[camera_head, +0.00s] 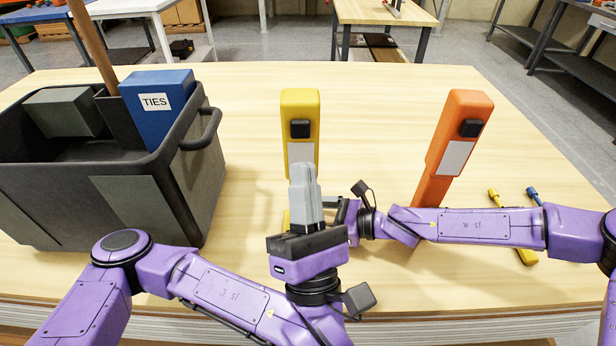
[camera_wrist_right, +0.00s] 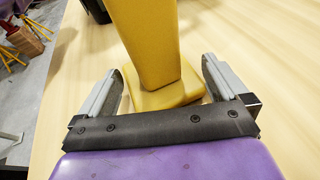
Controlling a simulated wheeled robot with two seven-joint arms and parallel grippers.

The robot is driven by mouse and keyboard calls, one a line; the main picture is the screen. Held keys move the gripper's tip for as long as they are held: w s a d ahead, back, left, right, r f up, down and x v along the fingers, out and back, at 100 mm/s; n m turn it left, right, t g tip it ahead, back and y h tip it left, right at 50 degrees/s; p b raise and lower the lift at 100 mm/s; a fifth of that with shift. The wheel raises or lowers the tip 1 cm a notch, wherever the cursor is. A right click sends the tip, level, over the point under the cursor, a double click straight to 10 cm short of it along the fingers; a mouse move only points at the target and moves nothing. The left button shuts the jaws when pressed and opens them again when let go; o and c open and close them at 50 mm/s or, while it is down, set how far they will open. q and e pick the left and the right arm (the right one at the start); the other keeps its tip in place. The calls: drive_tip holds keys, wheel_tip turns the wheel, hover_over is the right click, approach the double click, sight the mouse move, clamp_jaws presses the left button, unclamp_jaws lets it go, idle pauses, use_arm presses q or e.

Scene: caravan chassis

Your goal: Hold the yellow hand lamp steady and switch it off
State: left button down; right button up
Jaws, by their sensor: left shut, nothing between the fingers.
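The yellow hand lamp (camera_head: 300,103) stands upright on the table, with a black switch (camera_head: 300,128) and a pale label on its front. My left gripper (camera_head: 303,172) is shut and empty, pointing up in front of the lamp's lower part, which it hides. I cannot tell whether it touches the lamp. My right gripper (camera_wrist_right: 163,65) is open, its fingers on either side of the yellow lamp (camera_wrist_right: 150,45) just above its foot, with gaps visible beside the body. In the head view the right gripper is mostly hidden behind the left one.
An orange hand lamp (camera_head: 459,130) stands to the right, behind my right arm. A dark tote (camera_head: 190,190) with a blue TIES box (camera_head: 158,105) stands at the left. Yellow and blue handled tools (camera_head: 533,196) lie at the right. The table behind the lamps is clear.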

drive_tip(key=v, duration=1)
drive_tip(key=shift+s+d+r, duration=0.15)
drive_tip(key=shift+d, duration=0.05)
drive_tip(key=shift+v, duration=0.75)
